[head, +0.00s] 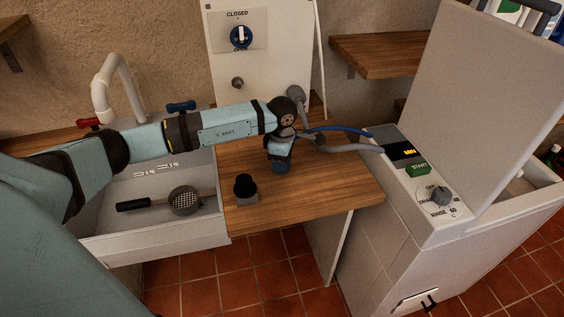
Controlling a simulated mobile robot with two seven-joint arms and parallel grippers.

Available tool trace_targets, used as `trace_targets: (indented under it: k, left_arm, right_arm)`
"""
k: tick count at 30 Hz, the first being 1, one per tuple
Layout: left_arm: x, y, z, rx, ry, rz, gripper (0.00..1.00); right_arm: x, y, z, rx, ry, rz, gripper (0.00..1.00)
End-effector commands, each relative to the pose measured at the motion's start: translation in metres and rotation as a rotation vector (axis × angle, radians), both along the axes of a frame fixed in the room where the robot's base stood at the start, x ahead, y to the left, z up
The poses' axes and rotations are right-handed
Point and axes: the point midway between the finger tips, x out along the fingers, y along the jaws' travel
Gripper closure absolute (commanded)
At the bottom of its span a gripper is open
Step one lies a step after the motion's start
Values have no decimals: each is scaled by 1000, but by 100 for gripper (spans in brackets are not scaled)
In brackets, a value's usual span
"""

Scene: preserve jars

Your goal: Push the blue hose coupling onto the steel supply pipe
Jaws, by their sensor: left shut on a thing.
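My left arm reaches across the sink to the counter, and its gripper (287,138) is over the counter in front of the white panel. The gripper is shut. A blue hose (340,129) runs from the washing machine to the gripper, where its end and the coupling are mostly hidden by my wrist. A short round steel stub (237,83), which looks like the supply pipe, sticks out of the panel below the valve. The gripper is to the right of the stub and lower in the picture, apart from it. My right gripper is not in view.
The panel's blue valve knob (240,37) sits under the word CLOSED. A grey hose (355,149) and a grey round fitting (296,93) are close to my wrist. A black-topped block (246,190) stands on the counter (330,188). A strainer (184,201) lies in the sink.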

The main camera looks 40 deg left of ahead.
Motion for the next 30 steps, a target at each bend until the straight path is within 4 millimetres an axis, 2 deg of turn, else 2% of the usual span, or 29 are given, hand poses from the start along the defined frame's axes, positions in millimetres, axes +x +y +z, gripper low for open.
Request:
trace_targets:
  k: [5, 15, 19, 24, 30]
  left_arm:
    - [1, 0, 26, -1, -4, -2, 76]
    - [1, 0, 122, 0, -5, -1, 76]
    - [1, 0, 154, -1, -4, -1, 76]
    - [0, 0, 180, 0, -2, 0, 76]
    - [0, 0, 193, 0, 0, 0, 76]
  right_arm:
    - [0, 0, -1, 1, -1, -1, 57]
    - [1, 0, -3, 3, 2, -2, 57]
    - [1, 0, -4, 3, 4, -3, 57]
    - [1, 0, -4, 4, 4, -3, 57]
    - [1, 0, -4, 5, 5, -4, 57]
